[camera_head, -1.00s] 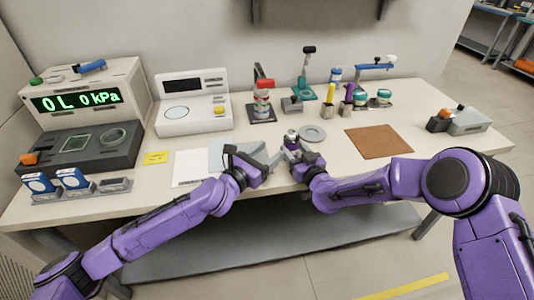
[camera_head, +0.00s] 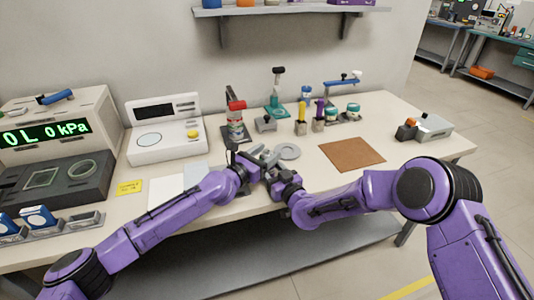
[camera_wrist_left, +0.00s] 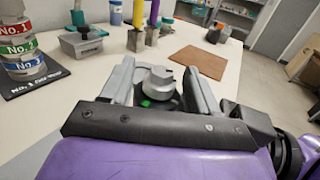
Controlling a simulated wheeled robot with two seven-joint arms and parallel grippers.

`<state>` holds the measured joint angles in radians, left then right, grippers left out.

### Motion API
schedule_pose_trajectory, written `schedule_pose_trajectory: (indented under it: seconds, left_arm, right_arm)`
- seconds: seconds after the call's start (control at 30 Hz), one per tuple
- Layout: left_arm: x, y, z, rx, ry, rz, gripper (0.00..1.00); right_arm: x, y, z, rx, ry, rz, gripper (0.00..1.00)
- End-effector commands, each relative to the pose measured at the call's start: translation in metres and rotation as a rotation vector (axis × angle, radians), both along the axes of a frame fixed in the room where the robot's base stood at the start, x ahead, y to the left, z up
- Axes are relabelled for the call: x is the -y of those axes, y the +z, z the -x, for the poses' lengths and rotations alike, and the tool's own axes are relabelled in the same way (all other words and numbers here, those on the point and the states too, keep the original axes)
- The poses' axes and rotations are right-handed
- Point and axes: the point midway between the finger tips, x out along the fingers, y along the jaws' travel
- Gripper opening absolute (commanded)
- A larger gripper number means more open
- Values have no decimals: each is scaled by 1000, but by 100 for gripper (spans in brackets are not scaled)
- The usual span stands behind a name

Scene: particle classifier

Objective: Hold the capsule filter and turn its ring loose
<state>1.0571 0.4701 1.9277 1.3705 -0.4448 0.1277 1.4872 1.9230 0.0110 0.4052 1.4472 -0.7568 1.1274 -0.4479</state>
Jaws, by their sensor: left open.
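The capsule filter (camera_wrist_left: 158,80), a small squat body with a pale grey round top, stands between the fingers of my left gripper (camera_wrist_left: 160,88) in the left wrist view. The fingers are apart, one on each side of it; I cannot tell whether they touch it. A green spot shows low beside it. In the head view my left gripper (camera_head: 257,158) reaches in from the left near the table's front, and the filter is hidden among the grippers. My right gripper (camera_head: 273,172) is close beside the left one; its fingertips are hidden, so its opening is unclear.
A round grey dish (camera_head: 288,151) lies just behind the grippers. A stack of labelled rings (camera_head: 235,125) on a dark base stands behind left. A brown mat (camera_head: 352,154) lies to the right. A white device (camera_head: 165,140) and a pressure display (camera_head: 45,135) stand left.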

Motion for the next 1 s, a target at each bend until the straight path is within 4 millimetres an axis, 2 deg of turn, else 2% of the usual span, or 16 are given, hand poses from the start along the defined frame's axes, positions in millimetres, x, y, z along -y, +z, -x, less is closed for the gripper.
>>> schedule_pose_trajectory:
  seconds: [0.33, 0.4, 0.5, 1.0]
  left_arm:
    - [4, 0, -5, 0, 0, 0, 60]
    - [4, 0, -5, 0, 0, 0, 38]
    - [4, 0, -5, 0, 0, 0, 10]
    - [4, 0, -5, -1, 137, -1, 9]
  right_arm:
    - [0, 0, 0, 0, 0, 0, 0]
    - [0, 0, 0, 0, 0, 0, 0]
    - [0, 0, 0, 0, 0, 0, 0]
    - [0, 0, 0, -1, 1, 1, 0]
